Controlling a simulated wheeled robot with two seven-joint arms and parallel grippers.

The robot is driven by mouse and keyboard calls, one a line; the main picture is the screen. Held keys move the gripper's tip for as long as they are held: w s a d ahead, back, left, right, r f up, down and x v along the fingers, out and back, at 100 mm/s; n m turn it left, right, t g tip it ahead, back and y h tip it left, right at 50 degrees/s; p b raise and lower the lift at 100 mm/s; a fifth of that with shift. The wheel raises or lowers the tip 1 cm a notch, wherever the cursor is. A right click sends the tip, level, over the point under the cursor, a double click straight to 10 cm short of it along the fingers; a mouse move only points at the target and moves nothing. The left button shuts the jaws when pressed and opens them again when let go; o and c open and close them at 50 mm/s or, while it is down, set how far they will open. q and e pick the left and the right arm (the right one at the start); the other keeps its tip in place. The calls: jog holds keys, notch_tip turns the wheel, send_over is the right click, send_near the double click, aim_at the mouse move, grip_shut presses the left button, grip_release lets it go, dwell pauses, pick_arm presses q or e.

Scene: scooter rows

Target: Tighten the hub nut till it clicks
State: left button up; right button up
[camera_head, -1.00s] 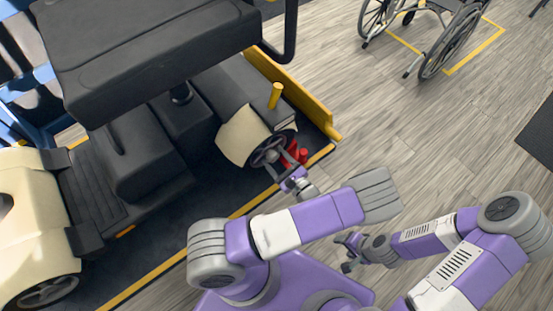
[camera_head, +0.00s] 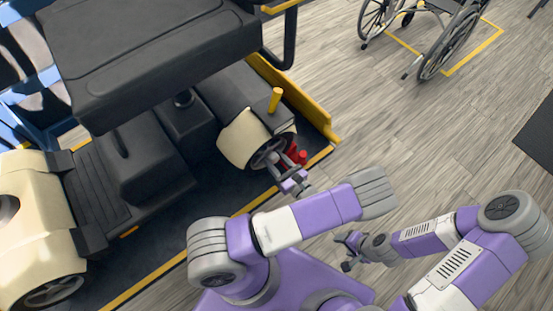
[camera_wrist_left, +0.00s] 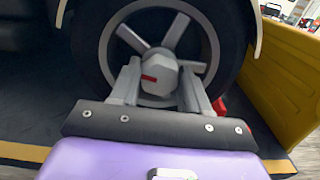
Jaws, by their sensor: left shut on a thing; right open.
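The hub nut (camera_wrist_left: 160,75), a pale grey knob with a red mark, sits at the centre of a spoked scooter wheel (camera_wrist_left: 222,45). My left gripper (camera_wrist_left: 158,88) is shut on it, one finger on each side. In the head view my left gripper (camera_head: 277,163) is at the scooter's near right wheel (camera_head: 262,154), and its fingers hide most of the nut there. My right gripper (camera_head: 349,255) is open and empty over the floor, well apart from the scooter.
The cream and black scooter (camera_head: 155,50) stands on a dark platform with yellow edging (camera_head: 318,110). A red part (camera_head: 300,156) sits right beside the wheel. A wheelchair (camera_head: 440,40) stands at the top right. The wooden floor (camera_head: 430,130) between is clear.

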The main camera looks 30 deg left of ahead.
pick_arm(q)
jog(key=m+p, duration=0.1)
jog(key=m, duration=0.2)
jog(key=m+p, duration=0.1)
jog(key=m, duration=0.2)
jog(key=shift+w+m, duration=0.1)
jog(key=shift+m, duration=0.2)
jog(key=m+p, duration=0.1)
jog(key=m, duration=0.2)
jog(key=shift+f+m, duration=0.1)
jog(key=shift+m, duration=0.2)
jog(key=m, duration=0.3)
jog(key=shift+p, duration=0.3)
dwell(0.4)
jog(key=o, duration=1.1)
jog(key=shift+c, duration=0.2)
jog(key=shift+d, duration=0.15)
